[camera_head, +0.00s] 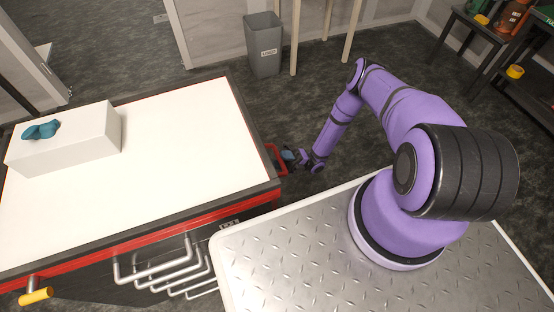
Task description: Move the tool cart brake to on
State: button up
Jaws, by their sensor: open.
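The tool cart (200,125) stands at left, with a white top, dark rim and red-edged drawers with grey bar handles. A yellow-gripped lever (36,296) on a metal stem sticks out at its lower left; I cannot tell whether this is the brake, nor its setting. A red loop-shaped handle (277,147) is on the cart's right end. My gripper (291,157) is open, right beside the red handle. It is small and partly hidden there, so I cannot tell whether the jaws touch or surround the handle.
A white box (75,145) with a teal item (42,129) on top sits on the cart. A grey bin (264,45) and a wooden-legged stand (327,30) are behind. Dark shelves (500,45) stand at upper right. The floor between bin and arm is clear.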

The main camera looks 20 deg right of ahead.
jog(key=v, duration=0.8)
jog(key=shift+d, duration=0.1)
